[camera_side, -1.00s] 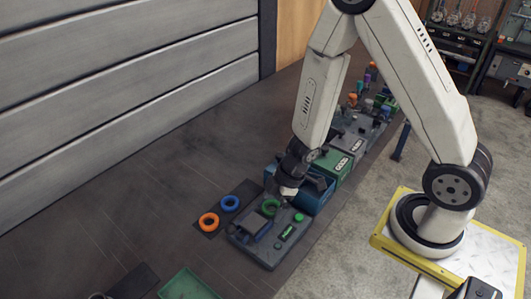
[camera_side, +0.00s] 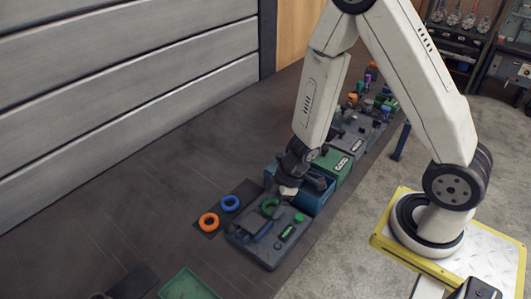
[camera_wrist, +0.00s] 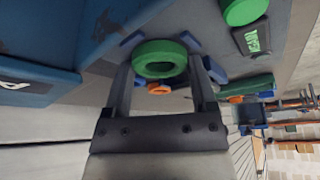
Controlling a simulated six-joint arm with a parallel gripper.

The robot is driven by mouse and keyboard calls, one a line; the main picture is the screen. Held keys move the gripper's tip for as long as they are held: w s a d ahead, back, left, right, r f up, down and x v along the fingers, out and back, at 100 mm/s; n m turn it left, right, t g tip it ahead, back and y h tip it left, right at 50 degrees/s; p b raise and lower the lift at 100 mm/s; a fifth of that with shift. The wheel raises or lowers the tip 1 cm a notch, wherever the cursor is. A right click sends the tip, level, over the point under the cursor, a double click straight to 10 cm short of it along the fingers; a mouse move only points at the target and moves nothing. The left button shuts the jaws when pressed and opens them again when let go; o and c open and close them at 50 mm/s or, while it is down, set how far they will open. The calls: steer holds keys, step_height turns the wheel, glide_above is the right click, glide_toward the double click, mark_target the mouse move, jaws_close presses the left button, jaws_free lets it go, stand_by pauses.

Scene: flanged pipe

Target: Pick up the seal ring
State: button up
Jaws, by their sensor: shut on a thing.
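The seal ring, a thick green ring (camera_wrist: 160,58), sits between the two fingers of my gripper (camera_wrist: 160,70) in the wrist view. The fingers are closed against its left and right sides. In the side view, the green ring (camera_side: 269,205) is at the tip of my gripper (camera_side: 282,192), above the grey fixture plate (camera_side: 258,254). My gripper partly covers it there. I cannot tell whether the ring is clear of the plate.
A blue ring (camera_side: 230,203) and an orange ring (camera_side: 209,222) lie on a dark mat to the left. A blue bin (camera_side: 315,197) stands close behind my gripper. A green tray (camera_side: 186,286) is at the front. A green cap (camera_side: 298,218) is on the plate.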

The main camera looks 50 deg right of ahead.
mark_target(274, 205)
steer(key=shift+r, duration=0.25)
step_height(274, 205, up, 9)
steer(key=shift+r, duration=0.2)
stand_by(0.7)
steer(key=shift+r, duration=0.2)
stand_by(0.6)
steer(key=shift+r, duration=1.25)
steer(key=s+d+f, duration=0.2)
steer(key=d, duration=0.3)
steer(key=s+d+f, duration=0.1)
steer(key=s+d, duration=0.2)
steer(key=d, duration=0.3)
steer(key=shift+s+d+f, duration=0.3)
steer(key=shift+f, duration=0.05)
steer(key=shift+f, duration=0.1)
stand_by(0.5)
